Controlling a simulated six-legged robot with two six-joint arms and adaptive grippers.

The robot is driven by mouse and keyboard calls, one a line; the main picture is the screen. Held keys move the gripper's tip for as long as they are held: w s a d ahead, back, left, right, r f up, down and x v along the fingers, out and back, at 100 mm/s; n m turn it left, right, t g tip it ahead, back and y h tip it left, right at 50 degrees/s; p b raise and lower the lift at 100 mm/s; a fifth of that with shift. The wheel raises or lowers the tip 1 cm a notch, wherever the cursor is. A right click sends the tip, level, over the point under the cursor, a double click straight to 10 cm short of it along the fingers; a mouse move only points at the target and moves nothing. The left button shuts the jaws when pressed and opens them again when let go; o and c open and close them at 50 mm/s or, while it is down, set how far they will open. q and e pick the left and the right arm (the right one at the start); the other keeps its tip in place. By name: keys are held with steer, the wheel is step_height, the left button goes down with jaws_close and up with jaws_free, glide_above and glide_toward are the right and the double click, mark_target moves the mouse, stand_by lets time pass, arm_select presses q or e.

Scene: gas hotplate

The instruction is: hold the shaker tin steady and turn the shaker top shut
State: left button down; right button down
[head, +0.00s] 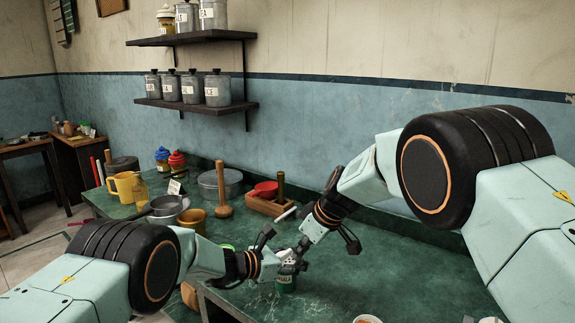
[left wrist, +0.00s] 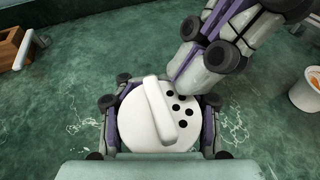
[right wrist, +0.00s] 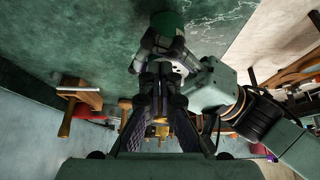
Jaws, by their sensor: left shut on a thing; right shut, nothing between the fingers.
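The green shaker tin (head: 286,284) with a pale label stands upright on the green worktop. My left gripper (head: 285,264) is shut around its upper part, with a finger on each side in the left wrist view. The white round shaker top (left wrist: 135,128) sits on the tin, with a raised bar (left wrist: 160,108) across it and several dark holes open to the bar's right. My right gripper (right wrist: 158,84) is shut and empty. Its fingertips (left wrist: 183,80) are at the top's far right edge, beside the holes; I cannot tell whether they touch.
A white bowl with orange contents (left wrist: 306,92) stands to the right. A wooden box (head: 268,207), red bowl (head: 266,189), wooden masher (head: 222,196) and metal pot (head: 228,180) stand behind. The worktop (head: 400,262) right of the tin is mostly clear.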

steer(key=shift+s+a, duration=0.1)
steer(key=shift+s, duration=0.05)
steer(key=shift+s+a, duration=0.15)
steer(key=shift+s, duration=0.2)
steer(key=shift+s+a, duration=0.3)
steer(key=shift+a, duration=0.1)
steer(key=shift+s+d, duration=0.15)
steer(key=shift+s, duration=0.05)
stand_by(0.5)
step_height(320, 180, up, 6)
steer(key=shift+s, duration=0.15)
stand_by(0.5)
steer(key=shift+d, duration=0.1)
